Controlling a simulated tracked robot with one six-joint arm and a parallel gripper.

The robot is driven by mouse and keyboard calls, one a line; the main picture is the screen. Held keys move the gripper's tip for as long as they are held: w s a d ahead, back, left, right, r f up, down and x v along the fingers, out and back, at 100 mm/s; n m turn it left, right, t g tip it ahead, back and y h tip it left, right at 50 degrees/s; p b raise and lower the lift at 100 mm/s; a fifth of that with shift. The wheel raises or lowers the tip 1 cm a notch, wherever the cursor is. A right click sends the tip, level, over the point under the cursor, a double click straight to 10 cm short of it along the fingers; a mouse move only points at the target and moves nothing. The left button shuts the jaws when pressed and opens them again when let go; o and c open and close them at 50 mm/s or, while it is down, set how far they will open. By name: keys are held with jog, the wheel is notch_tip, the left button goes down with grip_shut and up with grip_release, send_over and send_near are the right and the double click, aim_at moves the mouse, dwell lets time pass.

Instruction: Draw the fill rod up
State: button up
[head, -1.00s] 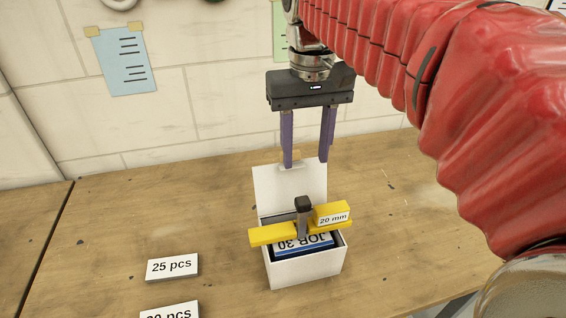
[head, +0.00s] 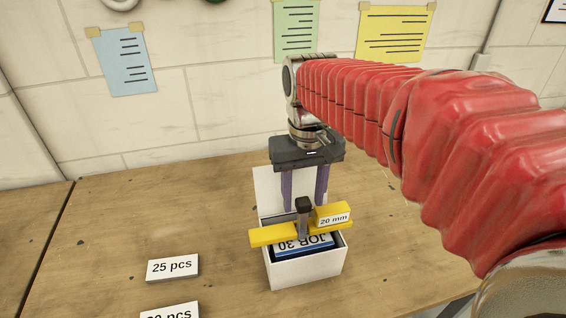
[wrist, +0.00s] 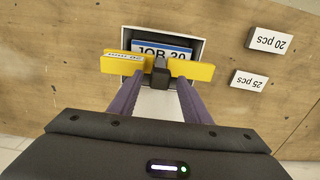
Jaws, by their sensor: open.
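The fill rod (head: 302,226) is a dark upright rod with a black knob on top, standing at the yellow gauge bar across a white box (head: 305,270). The knob also shows in the wrist view (wrist: 161,75). My gripper (head: 304,200) is open, its purple fingers pointing down. In the wrist view the fingers (wrist: 158,84) lie to either side of the knob, with gaps on both sides. In the head view they appear behind it, and their tips are partly hidden. I cannot tell whether the tips are level with the knob.
The yellow bar (head: 270,235) spans the box and carries a "20 mm" block (head: 333,214). A blue-and-white "JOB" item (head: 305,243) lies inside. The box's back panel (head: 268,185) stands upright. A "25 pcs" block (head: 172,268) and another block sit on the table to the left.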

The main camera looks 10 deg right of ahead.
grip_shut()
dwell(0.5)
jog(key=shift+r, duration=0.1)
